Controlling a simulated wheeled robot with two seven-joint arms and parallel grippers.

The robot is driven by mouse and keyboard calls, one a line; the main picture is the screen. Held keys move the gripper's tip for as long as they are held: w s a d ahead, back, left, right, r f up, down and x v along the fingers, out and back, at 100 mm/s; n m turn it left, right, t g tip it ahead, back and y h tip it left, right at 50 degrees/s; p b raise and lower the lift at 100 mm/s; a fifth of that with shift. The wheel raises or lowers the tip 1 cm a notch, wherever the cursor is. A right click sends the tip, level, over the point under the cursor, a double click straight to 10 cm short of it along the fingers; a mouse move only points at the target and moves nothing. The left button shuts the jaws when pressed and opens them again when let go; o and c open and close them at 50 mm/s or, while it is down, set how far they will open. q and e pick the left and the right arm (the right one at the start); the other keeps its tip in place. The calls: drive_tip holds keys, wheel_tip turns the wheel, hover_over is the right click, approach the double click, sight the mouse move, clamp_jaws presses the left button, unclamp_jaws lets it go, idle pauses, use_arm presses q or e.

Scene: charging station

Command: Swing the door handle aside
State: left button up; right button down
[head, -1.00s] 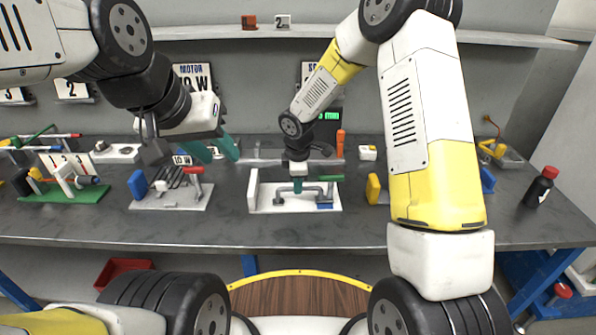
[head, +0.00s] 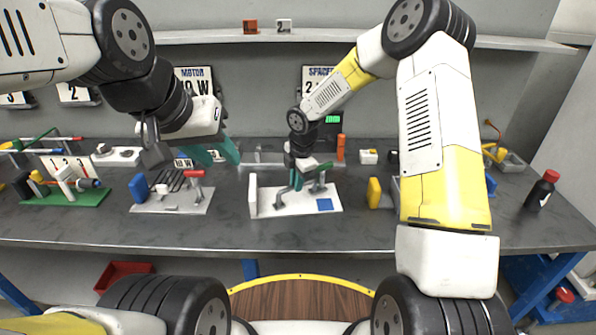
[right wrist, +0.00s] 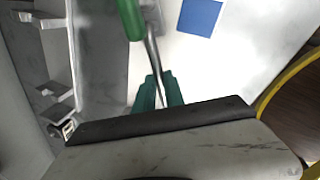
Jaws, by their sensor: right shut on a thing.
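The door handle (head: 309,180) is a grey metal bar with a green grip on a white base plate (head: 265,208). In the head view it slants away toward the back right. My right gripper (head: 296,180) is on the bar above the plate. In the right wrist view its teal fingers (right wrist: 158,92) are shut around the thin bar, below the green grip (right wrist: 130,18). A blue square (head: 325,205) lies uncovered on the plate; it also shows in the right wrist view (right wrist: 200,16). My left gripper (head: 220,153) is open and empty, above the bench's left part.
A white upright wall (head: 253,195) stands at the plate's left edge. A grey board with a red-handled part (head: 194,174) is to the left. A yellow block (head: 374,193) stands to the right. The bench front (head: 230,229) is clear.

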drive_tip(key=shift+w+a, duration=0.1)
idle(0.4)
idle(1.1)
drive_tip(key=c, duration=1.4)
unclamp_jaws()
drive_tip(key=shift+r, duration=0.1)
wheel_tip(320, 180, up, 8)
drive_tip(key=s, duration=0.1)
drive_tip(key=shift+d+f, duration=0.25)
drive_tip(key=shift+d, duration=0.2)
drive_tip(key=shift+s, duration=0.1)
